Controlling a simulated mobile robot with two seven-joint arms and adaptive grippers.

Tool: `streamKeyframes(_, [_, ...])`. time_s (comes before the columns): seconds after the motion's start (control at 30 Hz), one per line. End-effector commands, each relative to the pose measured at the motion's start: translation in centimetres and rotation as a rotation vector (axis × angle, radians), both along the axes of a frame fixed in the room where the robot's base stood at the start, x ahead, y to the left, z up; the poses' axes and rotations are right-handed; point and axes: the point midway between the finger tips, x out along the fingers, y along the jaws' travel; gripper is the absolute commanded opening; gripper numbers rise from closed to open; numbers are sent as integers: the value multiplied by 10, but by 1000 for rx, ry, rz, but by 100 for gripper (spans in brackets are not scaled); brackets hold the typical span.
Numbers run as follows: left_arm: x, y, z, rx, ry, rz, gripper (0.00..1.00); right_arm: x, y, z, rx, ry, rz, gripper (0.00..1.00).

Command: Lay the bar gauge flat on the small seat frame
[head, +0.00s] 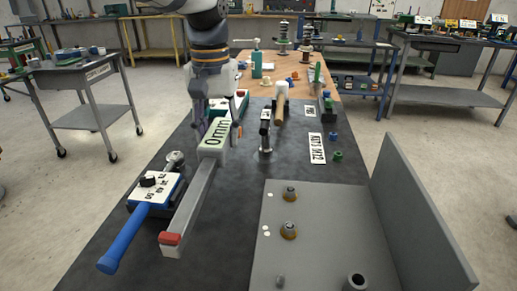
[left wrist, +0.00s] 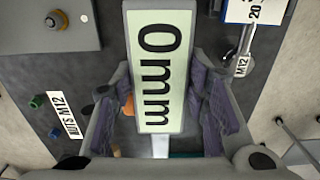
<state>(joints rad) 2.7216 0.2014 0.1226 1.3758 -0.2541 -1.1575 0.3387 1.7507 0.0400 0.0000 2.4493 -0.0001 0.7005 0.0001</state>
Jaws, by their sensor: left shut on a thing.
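The bar gauge (head: 190,205) is a long grey bar with a pale "0mm" display and a red end block pointing toward the front. My left gripper (head: 212,122) is shut on its display end, and the display fills the middle of the left wrist view (left wrist: 158,60) between the fingers. The gauge appears raised over the dark table top. A grey frame (head: 330,225) with a flat plate, an upright wall and several bolts or studs stands at front right, apart from the gauge. I cannot tell if it is the small seat frame. My right gripper is not in view.
A blue-handled tool (head: 138,225) lies left of the gauge, close beside it. A small black upright stand (head: 265,135) and a wooden-handled tool (head: 281,105) stand behind. The dark mat (head: 225,235) is clear between gauge and frame.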

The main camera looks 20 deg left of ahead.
Motion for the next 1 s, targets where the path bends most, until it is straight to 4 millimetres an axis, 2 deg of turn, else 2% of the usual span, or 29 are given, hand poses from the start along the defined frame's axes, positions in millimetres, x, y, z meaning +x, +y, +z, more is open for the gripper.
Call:
streamKeyframes(0.1, [-2, 0, -30, -2, 6, 0, 2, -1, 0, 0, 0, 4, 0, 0])
streamKeyframes(0.47, [-1, 0, -88, -1, 4, -1, 2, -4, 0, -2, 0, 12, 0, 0])
streamKeyframes(0.8, [-1, 0, -93, 0, -1, -1, 2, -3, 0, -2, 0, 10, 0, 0])
streamKeyframes(0.83, [-1, 0, -93, 0, 0, -1, 46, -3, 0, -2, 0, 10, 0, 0])
streamKeyframes(0.9, [-1, 0, -93, 0, 0, -1, 61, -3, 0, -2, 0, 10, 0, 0])
streamKeyframes(1.0, [-1, 0, -93, 0, 0, -1, 61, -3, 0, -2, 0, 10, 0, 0])
